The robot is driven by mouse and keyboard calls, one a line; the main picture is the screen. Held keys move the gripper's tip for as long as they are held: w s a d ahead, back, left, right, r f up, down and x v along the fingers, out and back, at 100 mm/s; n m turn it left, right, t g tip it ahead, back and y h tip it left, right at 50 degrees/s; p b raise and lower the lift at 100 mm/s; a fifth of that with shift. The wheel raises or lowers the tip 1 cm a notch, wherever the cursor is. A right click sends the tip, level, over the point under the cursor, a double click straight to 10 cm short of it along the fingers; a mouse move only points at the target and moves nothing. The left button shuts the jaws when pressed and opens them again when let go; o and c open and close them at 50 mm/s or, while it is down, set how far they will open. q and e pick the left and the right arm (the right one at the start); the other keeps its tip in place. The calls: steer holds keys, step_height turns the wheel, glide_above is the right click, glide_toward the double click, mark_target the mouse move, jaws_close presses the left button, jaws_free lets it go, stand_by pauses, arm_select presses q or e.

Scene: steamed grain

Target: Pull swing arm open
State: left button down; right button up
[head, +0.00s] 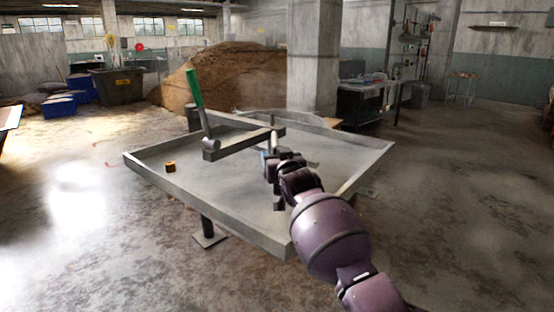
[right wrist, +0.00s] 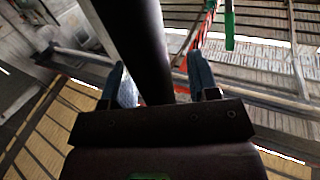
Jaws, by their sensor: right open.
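A grey swing arm (head: 240,145) lies as a straight bar above a shallow metal tray table (head: 215,205). A lever with a green handle (head: 194,90) stands tilted at the bar's left end. A short pale post (head: 274,140) rises near its right part. My right gripper (head: 268,160) is over the tray, close to that post. In the right wrist view, my right gripper (right wrist: 161,85) is open, with a dark round bar (right wrist: 132,40) running between its fingers. I cannot tell whether they touch it. A green piece (right wrist: 229,30) shows at the upper right. My left gripper is not in view.
A concrete pillar (head: 314,60) and a brown grain heap (head: 235,75) stand behind. Blue containers (head: 60,106) and a dark bin (head: 118,86) are at the back left.

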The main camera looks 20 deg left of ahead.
steer(key=shift+f, duration=0.15)
steer(key=shift+d, duration=0.1)
steer(key=shift+s+d+r+p, duration=0.2)
steer(key=shift+s+d+p, duration=0.2)
steer(key=shift+s, duration=0.1)
steer(key=p+v, duration=0.3)
steer(key=v, duration=0.6)
steer(key=shift+s+p, duration=0.25)
steer(key=shift+p, duration=0.05)
steer(key=shift+f, duration=0.2)
